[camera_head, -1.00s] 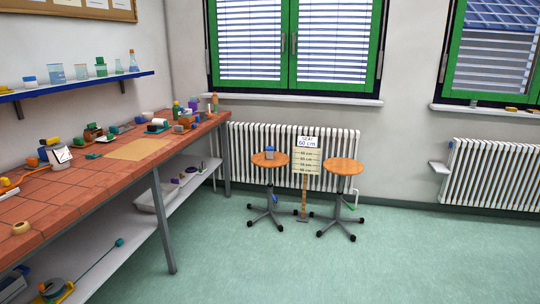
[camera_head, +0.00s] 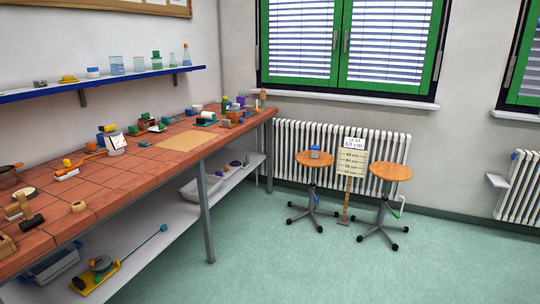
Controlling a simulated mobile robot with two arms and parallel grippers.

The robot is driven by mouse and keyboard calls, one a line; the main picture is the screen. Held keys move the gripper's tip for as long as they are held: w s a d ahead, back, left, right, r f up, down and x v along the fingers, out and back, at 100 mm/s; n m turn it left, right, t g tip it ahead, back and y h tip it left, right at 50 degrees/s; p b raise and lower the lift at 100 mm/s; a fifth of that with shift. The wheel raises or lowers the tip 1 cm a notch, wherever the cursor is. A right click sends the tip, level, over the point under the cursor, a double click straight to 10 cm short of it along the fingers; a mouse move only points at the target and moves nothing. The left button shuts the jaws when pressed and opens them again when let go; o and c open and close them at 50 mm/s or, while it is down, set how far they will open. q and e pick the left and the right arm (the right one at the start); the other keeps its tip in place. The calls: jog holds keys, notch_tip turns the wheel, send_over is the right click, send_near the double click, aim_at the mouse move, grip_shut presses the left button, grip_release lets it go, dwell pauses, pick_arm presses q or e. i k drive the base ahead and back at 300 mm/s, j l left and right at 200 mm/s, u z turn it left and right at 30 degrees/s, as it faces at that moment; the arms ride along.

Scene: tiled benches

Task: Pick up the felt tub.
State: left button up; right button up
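I cannot tell for sure which thing is the felt tub. A brown, round, open-looking vessel (camera_head: 8,178) stands at the left edge of the tiled bench (camera_head: 110,186), partly cut off by the frame. A small grey-blue object (camera_head: 314,153) sits on the left wooden stool (camera_head: 315,160). A grey bin (camera_head: 52,265) and a white tray (camera_head: 203,186) are on the shelf below the bench. Neither of my grippers is in view.
Many small items crowd the bench; a tan mat (camera_head: 180,148) lies bare on it. A blue-edged wall shelf (camera_head: 100,84) holds glassware. A second stool (camera_head: 391,172) and a height sign (camera_head: 351,160) stand by the radiator. The green floor (camera_head: 300,262) in front is clear.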

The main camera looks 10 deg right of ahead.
aim_at(315, 151)
jog(key=i+l+z, duration=0.35)
jog(key=i, duration=0.6)
jog(key=i+z, duration=0.3)
jog(key=i, duration=0.65)
